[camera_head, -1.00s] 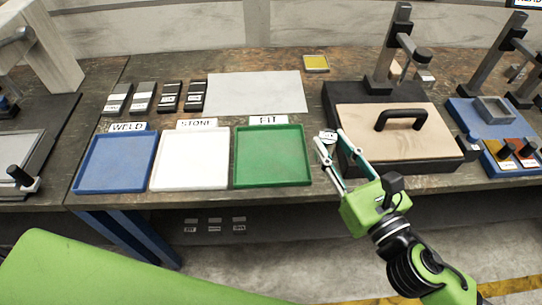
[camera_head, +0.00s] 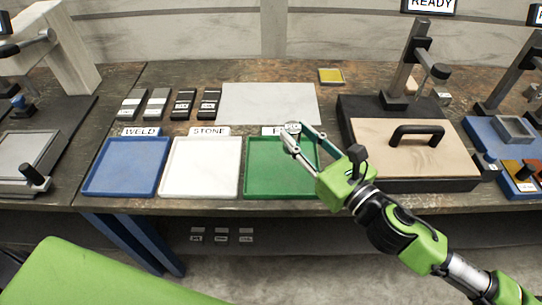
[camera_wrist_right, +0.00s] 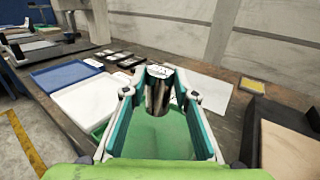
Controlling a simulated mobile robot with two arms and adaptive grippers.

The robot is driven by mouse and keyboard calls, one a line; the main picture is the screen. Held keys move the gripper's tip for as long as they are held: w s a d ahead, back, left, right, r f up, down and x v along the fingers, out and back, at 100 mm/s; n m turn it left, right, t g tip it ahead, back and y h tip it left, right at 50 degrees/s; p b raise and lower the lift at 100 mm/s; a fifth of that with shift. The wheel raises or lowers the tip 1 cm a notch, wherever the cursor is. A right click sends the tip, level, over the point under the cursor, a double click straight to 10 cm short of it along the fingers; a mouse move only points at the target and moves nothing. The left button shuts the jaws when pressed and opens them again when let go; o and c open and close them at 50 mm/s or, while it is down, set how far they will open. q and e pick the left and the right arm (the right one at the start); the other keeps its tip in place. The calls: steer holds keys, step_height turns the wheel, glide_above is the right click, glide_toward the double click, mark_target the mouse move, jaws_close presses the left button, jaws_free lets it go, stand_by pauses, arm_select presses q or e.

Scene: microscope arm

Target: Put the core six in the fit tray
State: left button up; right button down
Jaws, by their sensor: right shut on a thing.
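The fit tray (camera_head: 282,193) is a green square tray with a card behind it, at the right end of a row of three trays. My right gripper (camera_head: 292,133) is over the back of this tray and partly hides the card. In the right wrist view my gripper is shut on a dark grey cylindrical core (camera_wrist_right: 158,94), held upright with a pale marked top. The marking is too small to read. The green tray (camera_wrist_right: 165,140) lies beneath the core; the gap between them is hard to judge. My left gripper is not in view.
A blue weld tray (camera_head: 124,192) and a white stone tray (camera_head: 200,193) stand left of it. Several small labelled blocks (camera_head: 183,103) and a grey sheet (camera_head: 268,102) lie behind. A dark stand with a handled wooden board (camera_head: 410,158) is close on the right.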

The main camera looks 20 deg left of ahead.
steer(key=a+f, duration=0.2)
steer(key=f, duration=0.1)
steer(key=a+f+b, duration=0.1)
steer(key=a+f, duration=0.1)
steer(key=f, duration=0.1)
steer(key=a+f, duration=0.2)
steer(key=f, duration=0.1)
steer(key=shift+w+a+b, duration=0.3)
steer(key=shift+a+b, duration=0.1)
steer(key=shift+f, duration=0.3)
steer(key=shift+f, duration=0.2)
steer(key=c, duration=1.7)
jaws_free()
steer(key=shift+f, duration=0.1)
steer(key=shift+o, duration=0.4)
steer(key=shift+d, duration=0.1)
